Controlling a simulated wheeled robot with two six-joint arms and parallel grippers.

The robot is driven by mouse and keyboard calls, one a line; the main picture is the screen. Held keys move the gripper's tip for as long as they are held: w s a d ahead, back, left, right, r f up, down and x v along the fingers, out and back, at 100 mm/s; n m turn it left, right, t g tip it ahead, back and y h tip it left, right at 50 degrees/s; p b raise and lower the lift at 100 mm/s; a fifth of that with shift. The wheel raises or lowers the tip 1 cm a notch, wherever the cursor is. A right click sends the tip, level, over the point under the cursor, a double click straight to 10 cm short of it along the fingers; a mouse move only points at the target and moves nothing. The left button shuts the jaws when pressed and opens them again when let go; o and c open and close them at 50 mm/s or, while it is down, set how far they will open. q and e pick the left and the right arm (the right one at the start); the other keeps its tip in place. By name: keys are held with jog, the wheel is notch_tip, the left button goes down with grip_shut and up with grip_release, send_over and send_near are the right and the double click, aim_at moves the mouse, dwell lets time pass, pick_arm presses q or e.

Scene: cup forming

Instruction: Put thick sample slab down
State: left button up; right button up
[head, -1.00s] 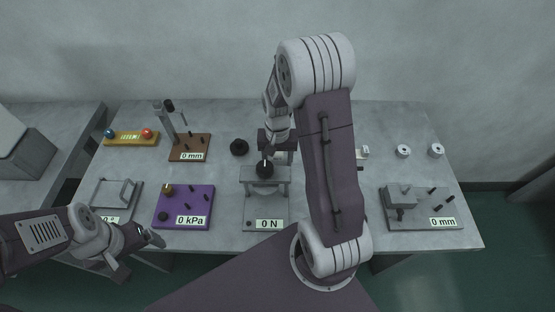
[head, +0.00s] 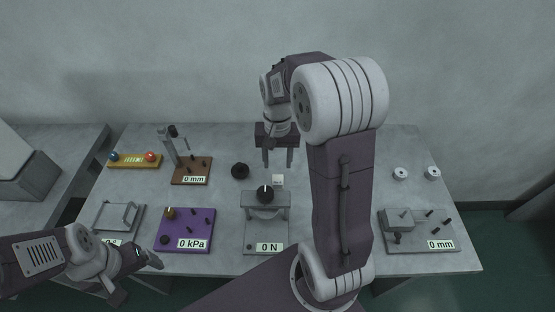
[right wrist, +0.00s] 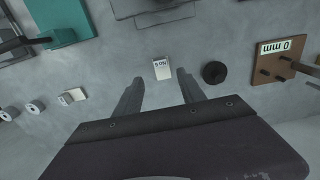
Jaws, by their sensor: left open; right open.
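A small white slab (head: 278,179) lies on the table just behind the 0 N press. In the right wrist view, the slab (right wrist: 162,68) shows a printed label on its side and lies just beyond and between the fingertips. My right gripper (head: 278,162) is open and empty, with its fingers pointing down above and behind the slab, apart from it. In the right wrist view, its two fingers (right wrist: 160,84) are spread. My left gripper (head: 140,272) is open and empty low at the left, near the table's front edge.
The 0 N press (head: 265,232) with its black knob stands in front of the slab. A black round piece (head: 240,171) lies to its left. Another small white block (right wrist: 72,96) and white rings (head: 400,174) lie off to the side. Bare table surrounds the slab.

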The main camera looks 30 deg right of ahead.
aim_at(278, 183)
jog(key=f+n+b, duration=0.1)
jog(key=n, duration=0.5)
jog(key=f+n+b, duration=0.1)
jog(key=n, duration=0.5)
jog(key=n+b, duration=0.1)
jog(key=n, duration=0.5)
jog(key=shift+w+a+f, duration=0.15)
jog(key=shift+w+f, duration=0.2)
jog(key=shift+f, duration=0.05)
jog(key=shift+f+b, duration=0.3)
jog(key=shift+f, duration=1.55)
jog(key=f, duration=0.3)
jog(key=f+b, duration=0.1)
jog(key=shift+s+d+f, duration=0.25)
jog(key=shift+d+f, duration=0.05)
jog(key=shift+w+f, duration=0.1)
jog(key=shift+f, duration=0.2)
grip_shut()
